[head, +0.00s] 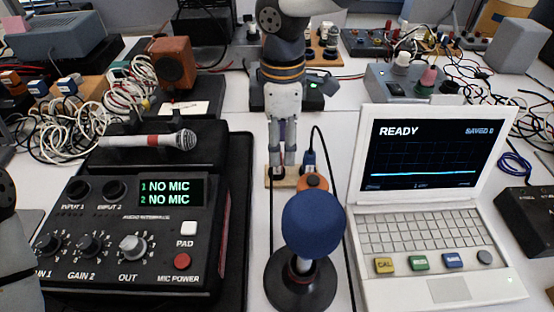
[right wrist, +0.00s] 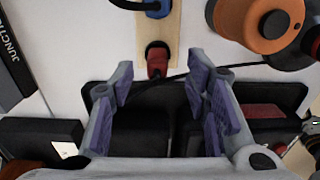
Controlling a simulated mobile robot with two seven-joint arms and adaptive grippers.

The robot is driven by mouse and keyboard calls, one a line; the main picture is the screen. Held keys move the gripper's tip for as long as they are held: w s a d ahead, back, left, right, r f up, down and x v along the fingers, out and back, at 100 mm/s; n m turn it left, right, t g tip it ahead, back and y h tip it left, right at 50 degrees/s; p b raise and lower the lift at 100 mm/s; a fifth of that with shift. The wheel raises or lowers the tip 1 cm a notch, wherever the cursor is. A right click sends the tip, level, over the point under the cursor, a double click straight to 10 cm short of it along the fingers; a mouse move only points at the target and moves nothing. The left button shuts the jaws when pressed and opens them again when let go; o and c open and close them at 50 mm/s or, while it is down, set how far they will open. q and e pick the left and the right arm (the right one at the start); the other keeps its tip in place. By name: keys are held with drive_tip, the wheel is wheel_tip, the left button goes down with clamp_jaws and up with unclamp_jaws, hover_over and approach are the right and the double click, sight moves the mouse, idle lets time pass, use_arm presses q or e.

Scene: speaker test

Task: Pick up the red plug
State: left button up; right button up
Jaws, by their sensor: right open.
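The red plug (right wrist: 157,62) sits at a dark socket on a small wooden board (right wrist: 160,35) in the right wrist view. In the head view the board (head: 271,183) shows below my right gripper, and I cannot make out the red plug there. My right gripper (head: 283,165) is open, pointing down over the board. In the right wrist view its purple-padded fingers (right wrist: 160,85) stand apart on either side of the red plug, not touching it. My left gripper is out of view; only grey parts of my left arm show at the left edge.
A blue plug (head: 309,161) with a cable stands at the board's right end. A blue-topped microphone (head: 312,224) on a round base stands in front. The audio interface (head: 120,235) is left, a laptop (head: 432,240) right. A silver microphone (head: 150,141) lies behind the interface.

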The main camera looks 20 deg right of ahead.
drive_tip(key=f, duration=0.5)
drive_tip(key=shift+w+a, duration=0.25)
drive_tip(key=shift+a, duration=0.15)
clamp_jaws()
